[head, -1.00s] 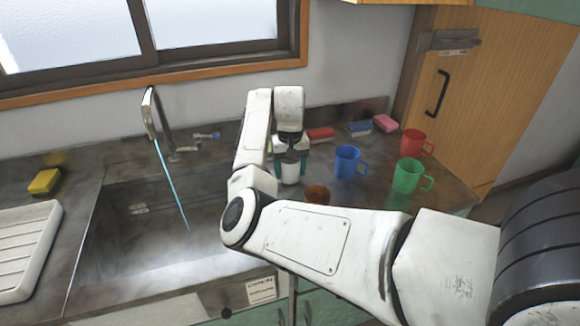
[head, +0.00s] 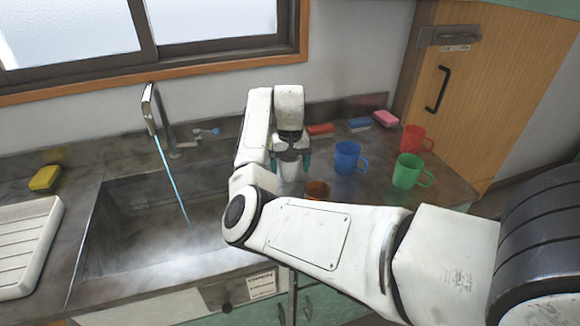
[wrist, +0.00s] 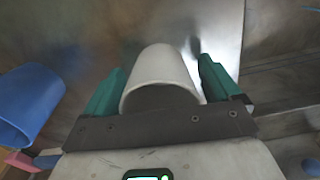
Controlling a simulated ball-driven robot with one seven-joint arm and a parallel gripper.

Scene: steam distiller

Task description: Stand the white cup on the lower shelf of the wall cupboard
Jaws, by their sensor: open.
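The white cup (head: 289,167) stands on the counter to the right of the sink, below my gripper (head: 290,162). In the wrist view the white cup (wrist: 160,80) lies between the two green fingers of my gripper (wrist: 155,85). The fingers are apart, with a gap on the right side of the cup; on the left the gap is small or hidden. The wall cupboard's shelf is not clearly in view; only a green edge shows at the top right of the head view.
A blue mug (head: 348,158), a green mug (head: 408,171), a red mug (head: 414,139) and a brown cup (head: 317,190) stand close by. Sponges (head: 386,118) lie behind. The sink (head: 160,225), with water running from the tap (head: 152,108), is to the left.

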